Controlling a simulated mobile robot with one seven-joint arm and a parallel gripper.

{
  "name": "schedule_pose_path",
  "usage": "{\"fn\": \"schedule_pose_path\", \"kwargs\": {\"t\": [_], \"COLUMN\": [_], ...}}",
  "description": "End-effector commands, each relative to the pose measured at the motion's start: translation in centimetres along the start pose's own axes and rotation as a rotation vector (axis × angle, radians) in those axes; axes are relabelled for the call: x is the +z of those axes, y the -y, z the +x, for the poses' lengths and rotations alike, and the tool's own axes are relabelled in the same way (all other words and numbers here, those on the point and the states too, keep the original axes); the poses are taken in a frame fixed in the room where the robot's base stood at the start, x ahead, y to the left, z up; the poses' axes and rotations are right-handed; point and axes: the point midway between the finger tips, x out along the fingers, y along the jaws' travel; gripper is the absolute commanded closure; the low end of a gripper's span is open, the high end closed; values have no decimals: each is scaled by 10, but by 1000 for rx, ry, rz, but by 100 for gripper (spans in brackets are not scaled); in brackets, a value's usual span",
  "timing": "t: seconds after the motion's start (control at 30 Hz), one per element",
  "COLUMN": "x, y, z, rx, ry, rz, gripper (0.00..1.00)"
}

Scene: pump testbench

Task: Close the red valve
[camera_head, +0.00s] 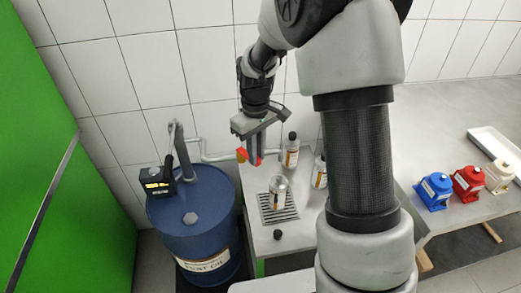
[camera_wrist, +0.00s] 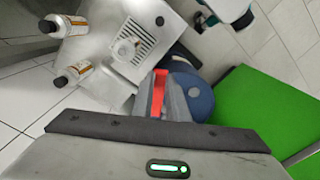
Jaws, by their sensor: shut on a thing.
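The red valve (camera_head: 242,155) is a small red handle at the end of the pipe above the steel table, partly hidden by my gripper in the head view. In the wrist view the red handle (camera_wrist: 158,92) stands upright in the picture against the grey fingers. My gripper (camera_head: 256,160) points down at the valve and is shut on its red handle. The fingers also show in the wrist view (camera_wrist: 176,98). How far the valve is turned I cannot tell.
A bottle (camera_head: 278,188) stands on the drain grate (camera_head: 291,212) below the valve. Two more bottles (camera_head: 291,152) (camera_head: 320,172) stand behind and right. A blue drum (camera_head: 186,235) with a hand pump is left. Blue, red and cream pumps (camera_head: 434,192) are on the right table.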

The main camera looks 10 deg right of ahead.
Motion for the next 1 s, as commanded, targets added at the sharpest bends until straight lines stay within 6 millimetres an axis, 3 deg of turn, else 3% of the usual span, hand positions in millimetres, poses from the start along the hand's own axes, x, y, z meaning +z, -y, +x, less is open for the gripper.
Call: {"fn": "schedule_pose_path", "kwargs": {"t": [0.5,1.0], "x": [-8,-13], "y": [30,38], "z": [-1,-1], "rx": [0,0], "ry": [-3,-4], "rz": [419,561], "gripper": [100,100]}}
